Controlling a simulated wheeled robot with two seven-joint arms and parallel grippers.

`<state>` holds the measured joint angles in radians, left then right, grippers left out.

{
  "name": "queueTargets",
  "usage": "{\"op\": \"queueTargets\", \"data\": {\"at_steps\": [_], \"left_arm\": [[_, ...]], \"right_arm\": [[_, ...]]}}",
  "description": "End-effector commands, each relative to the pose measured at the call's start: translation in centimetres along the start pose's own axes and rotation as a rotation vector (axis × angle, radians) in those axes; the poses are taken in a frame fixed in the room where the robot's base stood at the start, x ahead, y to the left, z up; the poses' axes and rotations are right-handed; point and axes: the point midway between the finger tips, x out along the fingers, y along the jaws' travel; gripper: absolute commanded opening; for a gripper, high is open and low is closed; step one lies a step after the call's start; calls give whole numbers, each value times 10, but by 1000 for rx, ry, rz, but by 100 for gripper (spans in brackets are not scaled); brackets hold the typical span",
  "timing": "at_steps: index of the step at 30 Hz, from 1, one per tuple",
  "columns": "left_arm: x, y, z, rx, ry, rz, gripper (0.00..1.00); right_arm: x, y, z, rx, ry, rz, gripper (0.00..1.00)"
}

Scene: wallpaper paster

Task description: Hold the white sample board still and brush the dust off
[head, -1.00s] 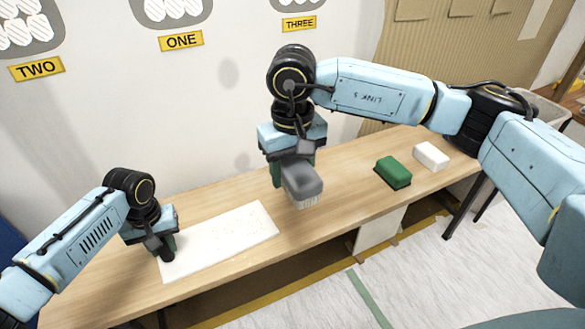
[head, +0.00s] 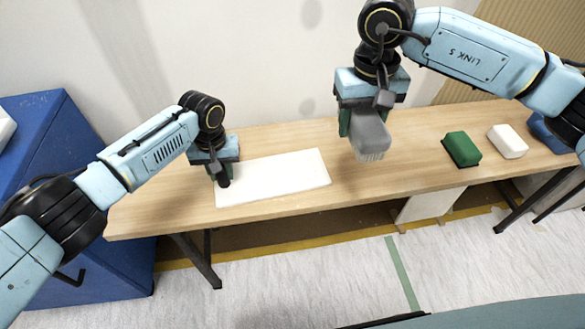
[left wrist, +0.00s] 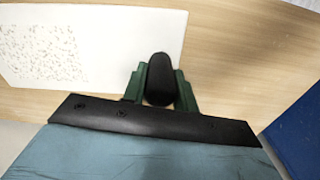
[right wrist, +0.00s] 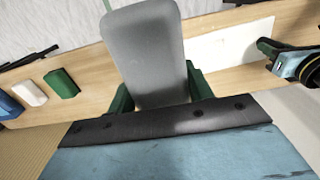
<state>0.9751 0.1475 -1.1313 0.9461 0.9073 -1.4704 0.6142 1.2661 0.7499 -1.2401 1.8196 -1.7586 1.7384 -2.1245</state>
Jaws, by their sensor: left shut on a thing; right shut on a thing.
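The white sample board (head: 285,176) lies flat on the wooden table. Dark specks of dust show on its surface in the left wrist view (left wrist: 45,50). My left gripper (head: 218,170) is shut on a black rounded knob (left wrist: 160,80) at the board's left end. The gripper hides the knob's base, so I cannot tell how it joins the board. My right gripper (head: 360,112) is shut on a grey brush (head: 369,135) with pale bristles pointing down. The brush hangs above the table, right of the board and apart from it. The right wrist view shows the brush's grey back (right wrist: 146,50).
A green block (head: 461,148) and a white block (head: 507,141) stand on the table (head: 400,165) to the right, with a blue one (head: 545,130) beyond. A white wall (head: 270,60) is behind. Bare table lies between board and green block.

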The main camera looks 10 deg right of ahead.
Motion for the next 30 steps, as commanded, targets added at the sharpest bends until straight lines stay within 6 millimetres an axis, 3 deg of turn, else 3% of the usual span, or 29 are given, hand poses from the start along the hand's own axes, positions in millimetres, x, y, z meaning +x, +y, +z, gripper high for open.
{"op": "queueTargets", "data": {"at_steps": [5, 8, 18, 24, 30], "left_arm": [[2, 0, 1, 0, -2, -1, 0], [2, 0, 1, 0, -3, -1, 0], [3, 0, 2, 1, -4, -1, 0], [3, 0, 2, 1, -4, -1, 0], [3, 0, 2, 1, -5, -2, 0]], "right_arm": [[6, -11, -10, 7, -3, -9, 27], [18, -28, -25, 20, -7, -20, 27], [79, -118, -80, 78, -14, -33, 27], [108, -157, -92, 99, -7, -16, 27], [121, -174, -95, 107, 0, -2, 27]]}}
